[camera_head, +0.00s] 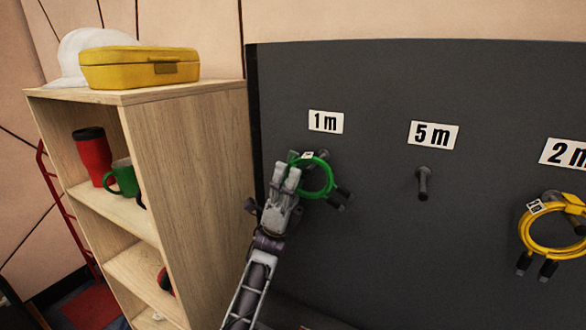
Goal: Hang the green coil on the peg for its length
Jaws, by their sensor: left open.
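The green coil (329,186) is at the board just below the "1 m" label (326,122), with a small white tag and dark plugs at its lower right. A grey peg end (323,155) shows at the top of the coil, which appears to hang there; the exact contact is too small to tell. My left gripper (287,172) is open, with its fingertips at the coil's left side and overlapping it in the picture. An empty peg (423,184) stands under the "5 m" label (433,135). My right gripper is out of view.
A yellow coil (551,251) hangs on a peg under a partly cut-off "2 m" label (565,153). A wooden shelf (190,150) stands left of the dark board (370,80), with a yellow case (140,68), a white helmet (78,50) and mugs.

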